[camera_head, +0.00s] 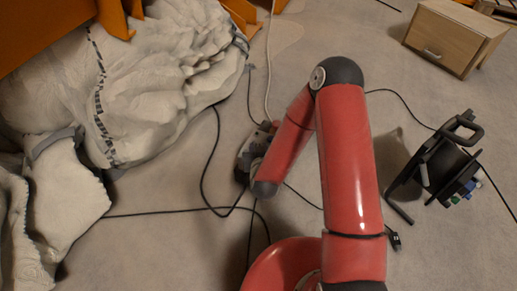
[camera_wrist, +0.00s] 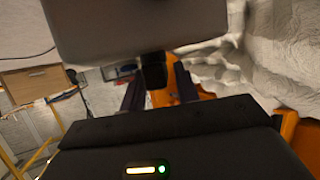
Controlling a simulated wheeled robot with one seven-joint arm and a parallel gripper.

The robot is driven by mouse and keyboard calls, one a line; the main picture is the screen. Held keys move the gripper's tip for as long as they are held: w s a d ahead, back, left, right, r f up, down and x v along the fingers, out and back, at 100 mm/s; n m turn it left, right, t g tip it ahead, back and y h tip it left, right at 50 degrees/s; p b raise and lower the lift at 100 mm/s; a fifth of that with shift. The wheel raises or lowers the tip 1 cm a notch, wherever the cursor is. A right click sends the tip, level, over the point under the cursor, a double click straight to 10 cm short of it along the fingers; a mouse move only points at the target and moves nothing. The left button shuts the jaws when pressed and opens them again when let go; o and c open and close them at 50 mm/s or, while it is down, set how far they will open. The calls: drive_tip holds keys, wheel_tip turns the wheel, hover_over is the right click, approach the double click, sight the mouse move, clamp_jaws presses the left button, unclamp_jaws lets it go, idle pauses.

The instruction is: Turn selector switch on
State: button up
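No selector switch can be made out in either view. In the wrist view a black body with a yellow bar and a green light fills the bottom, and a grey block fills the top. Two dark upright parts show between them.
The white sandbed cover (camera_head: 150,85) with orange frame parts (camera_head: 115,18) fills the upper left. A black cable reel (camera_head: 447,160) stands at right, and a wooden cabinet (camera_head: 452,38) at upper right. Black cables cross the floor. Bare floor lies between arm and cabinet.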

drive_tip(key=shift+o, duration=0.7)
drive_tip(key=v, duration=0.7)
drive_tip(key=shift+s+r+p, duration=0.2)
drive_tip(key=shift+s+p, duration=0.15)
drive_tip(key=shift+p, duration=0.1)
